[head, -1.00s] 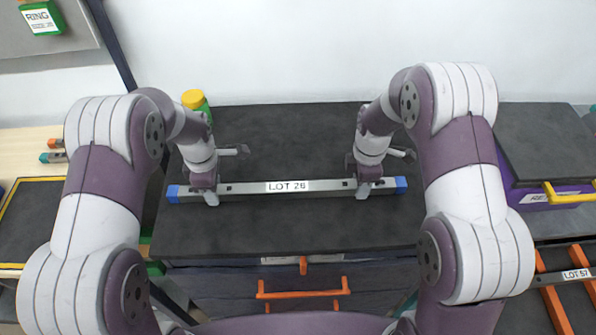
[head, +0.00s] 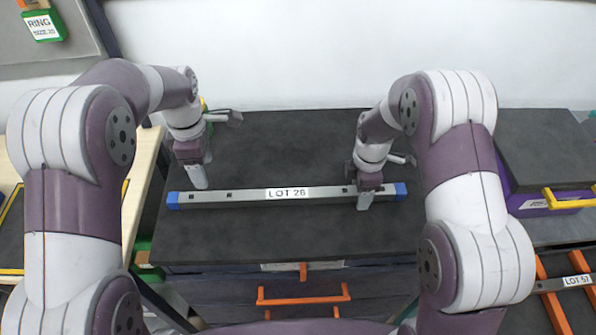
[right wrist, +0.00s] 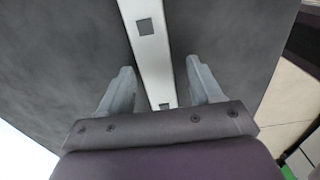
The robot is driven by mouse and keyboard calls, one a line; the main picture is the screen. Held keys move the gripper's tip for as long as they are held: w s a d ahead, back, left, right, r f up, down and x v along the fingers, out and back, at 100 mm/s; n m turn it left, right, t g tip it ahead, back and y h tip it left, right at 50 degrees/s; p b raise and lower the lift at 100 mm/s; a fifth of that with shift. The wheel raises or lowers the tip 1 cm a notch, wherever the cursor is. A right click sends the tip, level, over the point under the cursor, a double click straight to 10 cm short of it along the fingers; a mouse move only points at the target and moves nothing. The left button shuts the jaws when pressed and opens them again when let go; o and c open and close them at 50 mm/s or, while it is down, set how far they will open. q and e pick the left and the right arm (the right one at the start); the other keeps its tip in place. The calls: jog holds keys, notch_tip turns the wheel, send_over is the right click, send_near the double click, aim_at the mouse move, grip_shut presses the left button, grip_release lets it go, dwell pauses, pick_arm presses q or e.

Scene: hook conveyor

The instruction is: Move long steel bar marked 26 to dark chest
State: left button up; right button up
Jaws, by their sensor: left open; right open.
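The long steel bar (head: 245,195), with blue ends and a LOT 26 label, lies flat on the dark top of the chest (head: 250,235). My left gripper (head: 198,180) is open and raised just above and behind the bar's left part, apart from it. My right gripper (head: 366,200) is open at the bar's right part. In the right wrist view its two fingers (right wrist: 162,88) stand on either side of the bar (right wrist: 150,50), with a gap on both sides. The bar's right portion is partly hidden by that gripper.
Orange drawer handles (head: 303,295) are on the chest's front. A purple box with a yellow handle (head: 570,195) stands at the right. A LOT 57 bar (head: 565,283) lies on orange rails at the lower right. A green RING box (head: 43,25) is at the upper left.

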notch_tip(320, 180, up, 12)
dwell(0.3)
dwell(0.3)
